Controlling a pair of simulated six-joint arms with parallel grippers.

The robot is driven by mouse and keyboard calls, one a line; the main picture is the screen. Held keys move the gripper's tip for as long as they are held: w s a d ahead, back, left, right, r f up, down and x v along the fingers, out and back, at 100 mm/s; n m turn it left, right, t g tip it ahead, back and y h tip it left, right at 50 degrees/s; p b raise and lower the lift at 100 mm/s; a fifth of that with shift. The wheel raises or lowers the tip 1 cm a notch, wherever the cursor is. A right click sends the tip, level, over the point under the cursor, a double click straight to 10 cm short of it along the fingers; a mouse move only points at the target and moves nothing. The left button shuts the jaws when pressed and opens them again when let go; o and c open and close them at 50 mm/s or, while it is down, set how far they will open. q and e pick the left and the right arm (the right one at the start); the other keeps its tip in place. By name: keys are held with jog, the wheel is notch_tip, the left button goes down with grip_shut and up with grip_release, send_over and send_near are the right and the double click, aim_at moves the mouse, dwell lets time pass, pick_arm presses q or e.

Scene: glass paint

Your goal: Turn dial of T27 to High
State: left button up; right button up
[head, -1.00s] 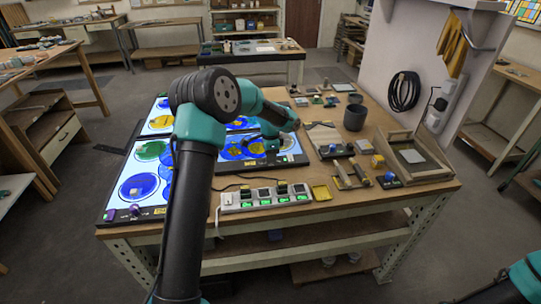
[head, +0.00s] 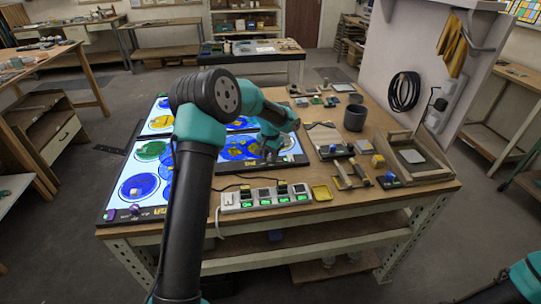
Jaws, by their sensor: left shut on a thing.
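Backlit panels with dark rims lie on the workbench, with blue, yellow and green round glass pieces on them. My left gripper (head: 271,157) is at the front rim of the right panel (head: 297,161), pointing down. It is shut on what looks like the dial there, mostly hidden by the fingers. I cannot read a T27 label or the dial's setting. My right gripper is out of view; only a teal part of that arm shows at bottom right.
A power strip (head: 265,196) with green-lit switches lies at the bench's front edge. My left arm hides the middle of the left panel.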

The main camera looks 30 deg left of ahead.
pick_arm(q)
jog(key=shift+n, duration=2.2)
jog(key=o, duration=0.9)
jog(key=shift+o, duration=0.2)
notch_tip(320, 180, up, 17)
jog(key=shift+r, duration=0.2)
